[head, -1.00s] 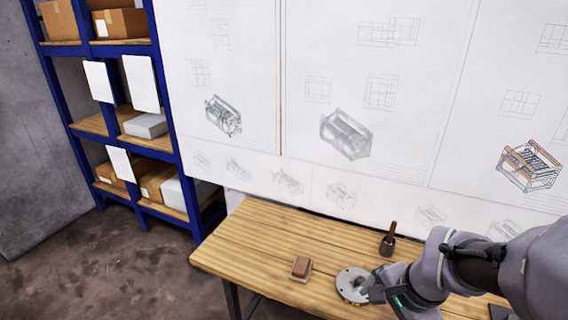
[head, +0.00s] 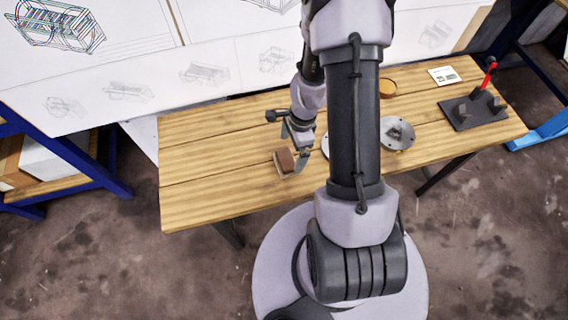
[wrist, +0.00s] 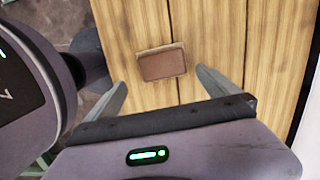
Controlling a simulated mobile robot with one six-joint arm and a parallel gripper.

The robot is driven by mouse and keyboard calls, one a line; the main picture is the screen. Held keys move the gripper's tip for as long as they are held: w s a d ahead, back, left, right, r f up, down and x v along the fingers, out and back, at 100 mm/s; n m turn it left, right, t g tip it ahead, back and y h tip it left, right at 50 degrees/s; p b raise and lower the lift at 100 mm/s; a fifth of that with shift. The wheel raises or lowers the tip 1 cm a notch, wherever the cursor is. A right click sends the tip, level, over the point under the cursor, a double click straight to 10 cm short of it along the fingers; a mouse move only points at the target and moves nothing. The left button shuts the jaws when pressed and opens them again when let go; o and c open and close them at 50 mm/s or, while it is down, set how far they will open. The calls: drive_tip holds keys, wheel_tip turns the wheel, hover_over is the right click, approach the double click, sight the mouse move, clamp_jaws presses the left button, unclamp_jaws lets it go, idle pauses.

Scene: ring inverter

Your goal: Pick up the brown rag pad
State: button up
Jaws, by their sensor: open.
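The brown rag pad (head: 285,161) is a small brown block with a paler base edge, lying on the left part of the wooden table. In the wrist view the pad (wrist: 163,64) lies flat on the planks, just beyond and between my fingertips. My gripper (head: 293,146) is above and beside the pad in the head view, pointing down. In the wrist view my gripper (wrist: 161,78) is open, with one finger to each side of the pad and nothing held. The exact height above the pad is hard to tell.
The wooden table (head: 205,165) is clear left of the pad. A metal disc (head: 398,134) lies right of my arm, and another disc is partly hidden behind it. A dark plate with a red-handled tool (head: 473,110) and a white card (head: 444,75) are farther right.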

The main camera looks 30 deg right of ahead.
sight(286, 158)
drive_tip(key=f+b, duration=0.1)
drive_tip(key=f, duration=0.1)
drive_tip(key=a+f+b, duration=0.1)
drive_tip(key=f, duration=0.1)
drive_tip(key=w+f+b, duration=0.1)
drive_tip(key=f+b, duration=0.1)
drive_tip(key=shift+a+f, duration=0.3)
drive_tip(key=shift+f, duration=0.1)
drive_tip(key=shift+r, duration=0.2)
drive_tip(key=shift+c, duration=0.4)
drive_tip(key=c, duration=1.2)
wheel_tip(286, 158, up, 4)
drive_tip(key=p, duration=0.3)
drive_tip(key=shift+r+p, duration=0.2)
drive_tip(key=shift+p, duration=0.1)
drive_tip(key=s+d, duration=0.2)
drive_tip(key=s, duration=0.3)
drive_tip(key=s+d+b, duration=0.1)
drive_tip(key=s+d, duration=0.1)
drive_tip(key=s, duration=0.2)
drive_tip(key=s+d+b, duration=0.1)
drive_tip(key=s+d, duration=0.1)
drive_tip(key=s, duration=0.3)
drive_tip(key=shift+s+d+r, duration=0.3)
drive_tip(key=shift+s+d, duration=0.05)
